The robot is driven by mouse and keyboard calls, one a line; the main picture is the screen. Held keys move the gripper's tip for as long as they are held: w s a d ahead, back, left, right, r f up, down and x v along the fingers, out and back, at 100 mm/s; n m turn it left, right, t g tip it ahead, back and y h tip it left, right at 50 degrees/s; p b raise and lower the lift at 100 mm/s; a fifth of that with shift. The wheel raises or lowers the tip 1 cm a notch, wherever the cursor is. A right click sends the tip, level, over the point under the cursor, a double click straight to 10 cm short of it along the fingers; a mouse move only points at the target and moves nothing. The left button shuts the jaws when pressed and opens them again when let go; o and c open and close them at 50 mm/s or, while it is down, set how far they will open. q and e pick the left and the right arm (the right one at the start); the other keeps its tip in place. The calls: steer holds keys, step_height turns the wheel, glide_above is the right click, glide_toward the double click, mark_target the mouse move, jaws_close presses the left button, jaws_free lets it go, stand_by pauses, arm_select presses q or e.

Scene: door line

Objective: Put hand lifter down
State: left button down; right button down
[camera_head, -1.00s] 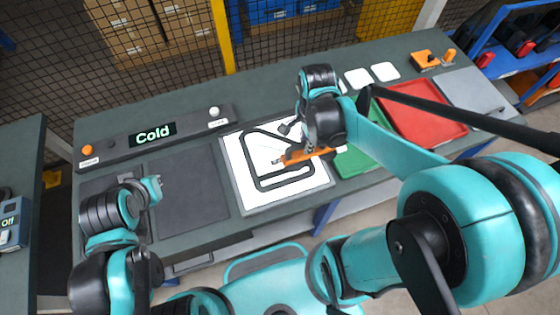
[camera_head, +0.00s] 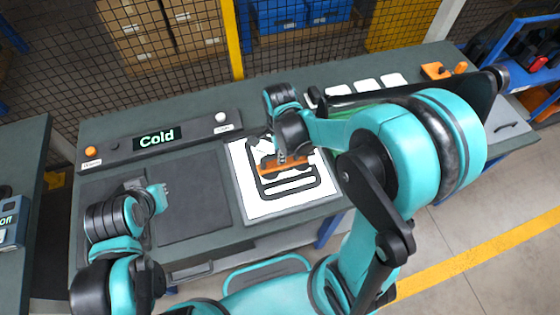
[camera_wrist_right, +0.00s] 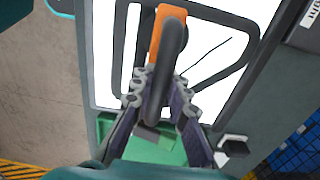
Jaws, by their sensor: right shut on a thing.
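The hand lifter (camera_head: 268,169) is an orange bar with dark round parts beneath it and a dark handle on top. It is over the middle of the white panel (camera_head: 245,205), within the panel's thick black outline. I cannot tell whether it touches the panel. My right gripper (camera_head: 282,157) is shut on the lifter's handle. In the right wrist view, the fingers (camera_wrist_right: 160,95) close around the dark handle, with the orange bar (camera_wrist_right: 156,45) beyond. My left gripper (camera_head: 163,194) hangs over the dark mat at the left, apart from the lifter; its finger opening is unclear.
A console with a "Cold" display (camera_head: 157,139) and knobs runs along the back of the bench. Dark flat mats (camera_head: 190,190) lie left of the panel. Small white pads (camera_head: 367,86) and an orange item (camera_head: 436,71) are at back right. My right arm hides much of the bench's right side.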

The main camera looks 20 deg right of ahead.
step_height(320, 180, down, 4)
steer(key=shift+r+b, duration=0.15)
steer(key=shift+b, duration=0.35)
steer(key=c, duration=1.5)
jaws_free()
